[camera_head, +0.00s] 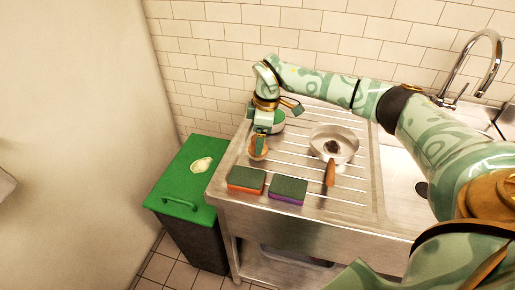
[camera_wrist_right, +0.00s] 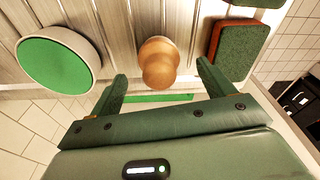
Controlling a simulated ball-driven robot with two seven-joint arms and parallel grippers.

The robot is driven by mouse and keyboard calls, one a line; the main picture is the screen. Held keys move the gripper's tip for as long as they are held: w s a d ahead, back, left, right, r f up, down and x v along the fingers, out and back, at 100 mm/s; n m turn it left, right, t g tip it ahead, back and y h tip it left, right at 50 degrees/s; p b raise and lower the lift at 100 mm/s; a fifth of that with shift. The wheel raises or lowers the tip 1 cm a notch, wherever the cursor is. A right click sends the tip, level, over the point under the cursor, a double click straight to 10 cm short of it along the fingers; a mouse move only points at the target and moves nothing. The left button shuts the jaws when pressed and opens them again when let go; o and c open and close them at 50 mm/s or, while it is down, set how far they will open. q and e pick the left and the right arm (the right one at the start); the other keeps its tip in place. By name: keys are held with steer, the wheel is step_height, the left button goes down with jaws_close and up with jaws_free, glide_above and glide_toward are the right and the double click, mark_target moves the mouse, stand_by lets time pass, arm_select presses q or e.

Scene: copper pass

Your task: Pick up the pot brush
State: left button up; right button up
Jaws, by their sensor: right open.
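The pot brush (camera_wrist_right: 158,60) shows in the right wrist view as a round wooden knob, seen from above on the ribbed steel drainboard. In the head view the brush (camera_head: 258,153) stands near the drainboard's left edge, partly hidden by my gripper. My right gripper (camera_head: 262,138) points down over it, open and empty. In the right wrist view the two fingertips (camera_wrist_right: 161,70) lie on either side of the knob's lower part, with gaps at both sides. How far they are above the knob is hard to tell. My left gripper is in neither view.
A green-topped round white tub (camera_wrist_right: 55,65) stands close beside the brush. An orange-and-green sponge (camera_head: 246,181) and a purple-and-green sponge (camera_head: 288,191) lie at the drainboard's front. A steel pan (camera_head: 347,146) sits right. A green-lidded bin (camera_head: 180,188) stands left of the counter.

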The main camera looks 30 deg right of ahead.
steer(key=f, duration=0.1)
steer(key=f+b, duration=0.1)
steer(key=f, duration=0.3)
steer(key=shift+w+a, duration=0.3)
steer(key=shift+w, duration=0.1)
steer(key=shift+c, duration=1.2)
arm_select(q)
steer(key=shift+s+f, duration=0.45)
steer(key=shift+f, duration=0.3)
arm_select(e)
steer(key=c, duration=0.8)
steer(key=shift+r, duration=0.1)
steer(key=shift+c, duration=0.2)
